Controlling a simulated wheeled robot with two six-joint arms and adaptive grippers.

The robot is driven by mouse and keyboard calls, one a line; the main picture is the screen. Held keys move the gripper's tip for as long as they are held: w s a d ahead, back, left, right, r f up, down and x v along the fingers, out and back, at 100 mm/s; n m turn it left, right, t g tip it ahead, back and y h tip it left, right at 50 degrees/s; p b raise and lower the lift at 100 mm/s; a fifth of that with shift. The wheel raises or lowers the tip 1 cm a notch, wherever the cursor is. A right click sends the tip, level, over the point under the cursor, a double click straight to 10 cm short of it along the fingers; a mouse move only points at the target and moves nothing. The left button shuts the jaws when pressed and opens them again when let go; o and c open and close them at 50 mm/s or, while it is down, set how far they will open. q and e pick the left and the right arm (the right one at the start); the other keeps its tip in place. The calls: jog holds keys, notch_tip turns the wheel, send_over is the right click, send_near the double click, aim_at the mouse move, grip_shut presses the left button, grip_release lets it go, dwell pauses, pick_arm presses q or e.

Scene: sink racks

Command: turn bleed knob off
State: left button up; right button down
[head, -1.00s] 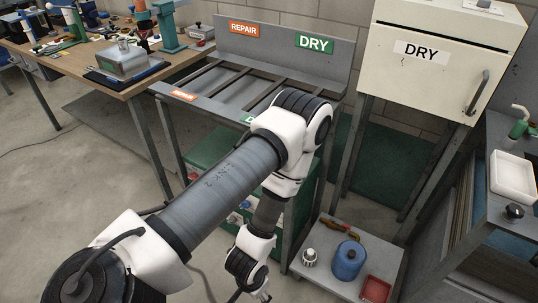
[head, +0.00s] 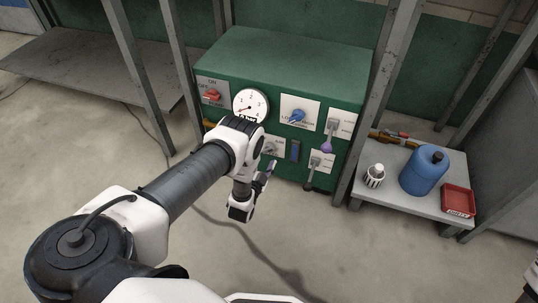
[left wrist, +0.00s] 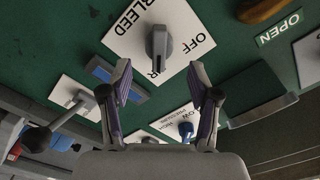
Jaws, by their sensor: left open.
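The bleed knob (left wrist: 158,48) is a grey lever-like knob on a white plate (left wrist: 190,22) lettered BLEED and OFF, on the green panel in the left wrist view. Its long grip runs roughly up and down the picture, with OFF to its right. My left gripper (left wrist: 160,72) is open, its purple-sided fingers spread to either side of the knob's lower end. Contact cannot be told. In the head view my left gripper (head: 266,170) is at the front of the green cabinet (head: 240,65), and my arm hides part of the panel around the knob.
The panel also has a red switch (head: 211,95), a dial gauge (head: 250,106), a blue knob (head: 297,115) and a purple-ball lever (head: 327,145). To the right, a low shelf (head: 400,205) holds a blue jug (head: 424,172) and a red tray (head: 458,201). The floor in front is clear.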

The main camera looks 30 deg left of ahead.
aim_at(266, 150)
pick_arm(q)
jog(key=b+x, duration=0.1)
jog(key=x, duration=0.3)
jog(key=shift+w+a+f, duration=0.1)
jog(key=shift+w, duration=0.1)
jog(key=c, duration=1.1)
jog(key=shift+c, duration=0.2)
pick_arm(e)
notch_tip(266, 150, down, 2)
pick_arm(q)
jog(key=shift+n, duration=0.4)
jog(key=n, duration=0.8)
jog(key=shift+a, duration=0.15)
jog(key=n, duration=0.4)
jog(key=shift+a, duration=0.15)
jog(key=n, duration=0.5)
jog(key=shift+a, duration=0.1)
pick_arm(e)
jog(key=shift+r, duration=0.3)
pick_arm(q)
jog(key=shift+n, duration=0.3)
